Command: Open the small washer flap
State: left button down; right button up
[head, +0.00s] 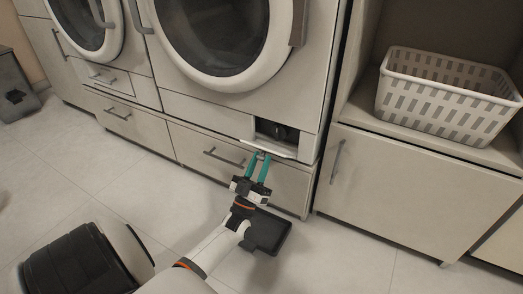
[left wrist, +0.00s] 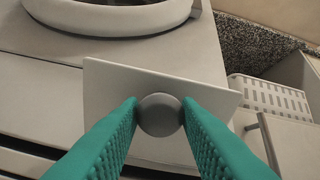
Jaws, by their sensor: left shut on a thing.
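The small washer flap (head: 268,149) is at the lower right of the larger washer's front. It is tipped outward, and a dark recess (head: 277,130) with a dark part inside shows above it. In the left wrist view the flap (left wrist: 108,85) is a pale flat panel with a round grey knob (left wrist: 160,118). My left gripper (head: 262,157) has teal fingers, reaches up from below and is shut on this knob, one finger on each side. The fingers also show in the left wrist view (left wrist: 160,103). My right gripper is not in view.
The washer's round door (head: 278,62) is shut above the flap. A drawer with a handle (head: 224,158) lies below. A cabinet (head: 400,190) stands to the right, with a white basket (head: 440,112) on the shelf above it. The tiled floor (head: 335,262) in front is mostly clear.

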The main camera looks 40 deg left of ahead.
pick_arm(q)
jog(key=shift+g, duration=0.3)
jog(key=shift+w+a+f+b, duration=0.15)
jog(key=shift+f+b, duration=0.55)
jog(key=shift+f, duration=1.55)
jog(key=shift+w, duration=0.1)
jog(key=c, duration=1.5)
grip_release()
jog(key=o, duration=0.4)
jog(key=shift+o, duration=0.2)
